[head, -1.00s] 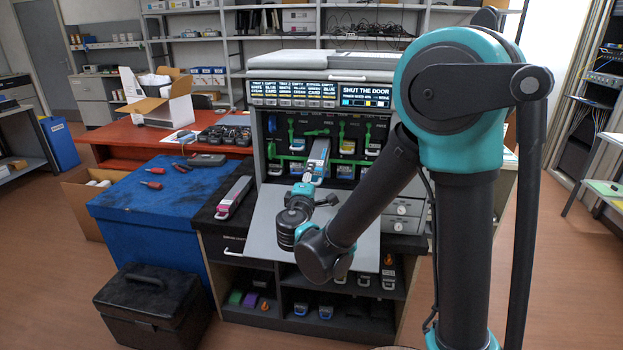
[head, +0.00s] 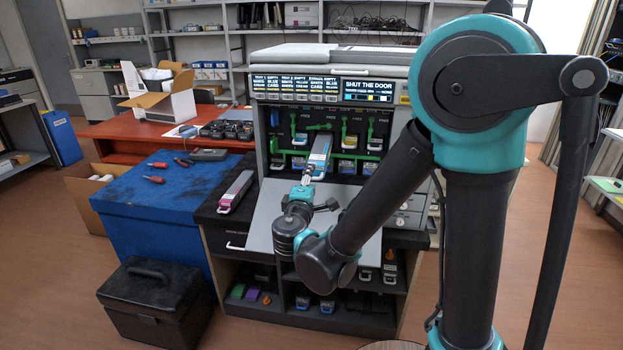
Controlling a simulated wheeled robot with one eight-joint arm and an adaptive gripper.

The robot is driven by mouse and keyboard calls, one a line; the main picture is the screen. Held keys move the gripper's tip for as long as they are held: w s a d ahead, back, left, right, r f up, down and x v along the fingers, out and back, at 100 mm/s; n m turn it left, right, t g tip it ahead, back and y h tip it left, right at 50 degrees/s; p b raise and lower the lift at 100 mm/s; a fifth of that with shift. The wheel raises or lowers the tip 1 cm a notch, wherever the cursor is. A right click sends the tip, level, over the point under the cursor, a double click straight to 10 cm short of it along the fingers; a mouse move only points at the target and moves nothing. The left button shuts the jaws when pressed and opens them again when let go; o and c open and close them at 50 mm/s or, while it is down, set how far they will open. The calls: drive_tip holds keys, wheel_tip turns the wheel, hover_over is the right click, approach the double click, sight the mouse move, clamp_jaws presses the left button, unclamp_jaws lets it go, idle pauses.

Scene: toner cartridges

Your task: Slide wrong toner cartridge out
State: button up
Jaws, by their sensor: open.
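A long grey cartridge with a blue stripe (head: 321,148) sticks partway out of a slot in the open printer (head: 300,118), sloping down toward the front. My gripper (head: 307,178) is just below its near end, above the folded-down grey door (head: 262,218). The gripper is open, its fingers small in view. I cannot tell whether they touch the cartridge. A similar cartridge with a magenta stripe (head: 237,188) lies on the black top left of the printer. The printer's display (head: 373,88) reads "SHUT THE DOOR".
Green levers (head: 344,130) stand above the slots. The shelf below (head: 270,305) holds several cartridges and small parts. A blue bench (head: 135,190) with red-handled tools is at left, with a black toolbox (head: 155,300) in front. My arm covers the printer's right side.

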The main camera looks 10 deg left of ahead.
drive_tip(key=shift+s, duration=1.15)
drive_tip(key=shift+o, duration=0.4)
